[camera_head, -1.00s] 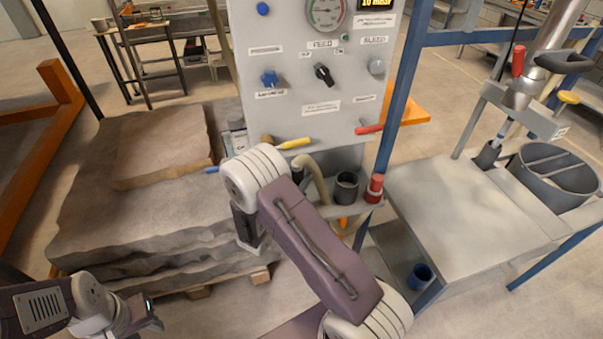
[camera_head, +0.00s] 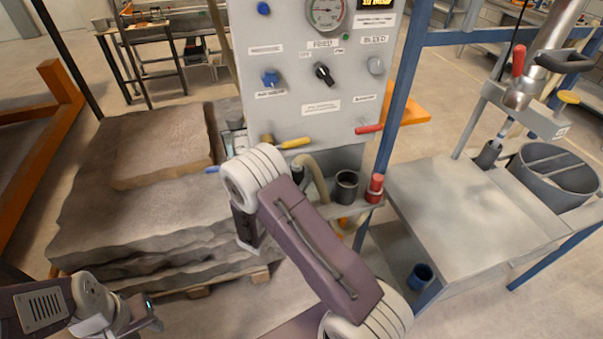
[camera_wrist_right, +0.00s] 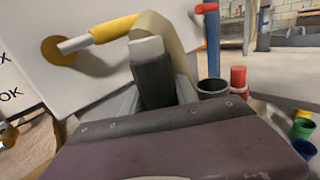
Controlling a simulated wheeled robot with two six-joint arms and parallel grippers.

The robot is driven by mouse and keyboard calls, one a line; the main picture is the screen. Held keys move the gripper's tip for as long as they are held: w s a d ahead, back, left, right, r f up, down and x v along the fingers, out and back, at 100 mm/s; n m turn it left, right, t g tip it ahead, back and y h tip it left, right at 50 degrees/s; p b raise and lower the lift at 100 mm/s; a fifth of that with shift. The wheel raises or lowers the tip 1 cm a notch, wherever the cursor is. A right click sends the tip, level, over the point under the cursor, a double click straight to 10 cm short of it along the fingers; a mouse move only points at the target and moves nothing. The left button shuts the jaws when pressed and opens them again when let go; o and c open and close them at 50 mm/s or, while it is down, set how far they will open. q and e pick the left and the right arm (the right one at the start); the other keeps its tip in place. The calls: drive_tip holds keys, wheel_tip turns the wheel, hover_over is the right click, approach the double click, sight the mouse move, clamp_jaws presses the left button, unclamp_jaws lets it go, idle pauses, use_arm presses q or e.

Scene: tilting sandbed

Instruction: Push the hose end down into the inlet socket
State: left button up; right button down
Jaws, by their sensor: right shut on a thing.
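My right gripper (camera_wrist_right: 158,92) is shut on the hose end, beside the grey panel. In the right wrist view a dark block with a pale top stands between its pale sides, and the beige hose (camera_wrist_right: 173,35) arches behind it. In the head view the hose (camera_head: 319,178) curves down right of my wrist, which hides most of the gripper. A dark round cup (camera_head: 346,186) stands on the small shelf right of the hose. I cannot tell whether it is the inlet socket, or how deep the hose end sits. My left gripper (camera_head: 150,318) is low at the left, its fingers unclear.
The panel (camera_head: 300,80) carries knobs, a gauge and a yellow-handled lever (camera_head: 295,143). A red fitting (camera_head: 375,188) stands close right of the cup. Stacked stone slabs (camera_head: 80,190) lie left.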

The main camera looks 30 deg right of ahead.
drive_tip(key=shift+f+b, duration=1.85)
drive_tip(key=shift+f, duration=0.35)
drive_tip(key=c, duration=0.9)
unclamp_jaws()
drive_tip(key=shift+o, duration=0.2)
drive_tip(key=v, duration=0.9)
drive_tip(key=shift+b, duration=0.35)
